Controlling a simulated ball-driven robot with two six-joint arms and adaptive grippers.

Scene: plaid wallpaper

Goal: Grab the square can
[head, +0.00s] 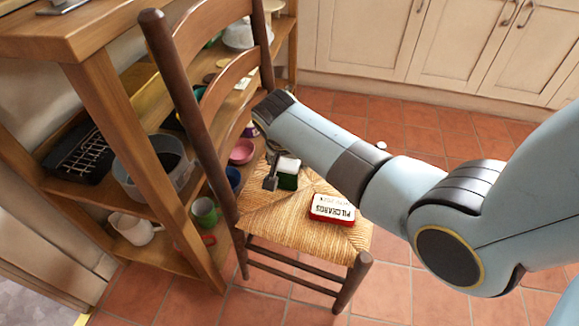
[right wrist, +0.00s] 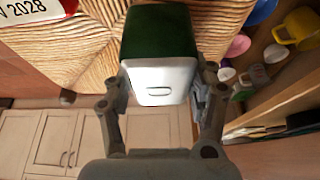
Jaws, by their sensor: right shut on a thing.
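The square can (head: 287,172) is dark green with a white top and sits on, or just over, the woven seat of a wooden chair (head: 262,215); I cannot tell if it touches the seat. My right gripper (head: 272,172) reaches it from above and behind. In the right wrist view, the right gripper (right wrist: 160,100) has its fingers on both sides of the can (right wrist: 160,50), shut on it. The can's white end with a small slot faces the wrist camera. My left gripper is not in view.
A red and white pilchards tin (head: 332,209) lies on the seat near the can. The chair's tall back (head: 190,110) stands at the left. Behind it are wooden shelves (head: 130,190) with a pot, mugs and bowls. Tiled floor (head: 400,285) is free at the front right.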

